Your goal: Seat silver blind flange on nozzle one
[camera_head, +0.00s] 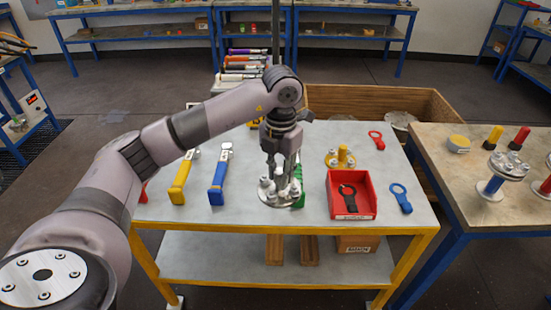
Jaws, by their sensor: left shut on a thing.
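My left gripper (281,167) reaches down over the middle of the yellow-framed bench. It is shut on the silver flange piece (277,196), a round metal disc with bolts standing on its top. The fingers hide part of the piece, and I cannot tell whether it touches the bench top or hangs just above it. On the right-hand bench, a flanged piece with a blue neck (494,185) carries a silver bolted disc on top. No label shows which nozzle is nozzle one. My right gripper is not in view.
The yellow-framed bench (240,259) holds a red tray (336,206) with a dark ring tool, a blue ring tool (401,198), a red one (377,140), a yellow bolted piece (341,158), and yellow (183,180) and blue (220,178) handled tools. A wooden crate (432,118) stands behind.

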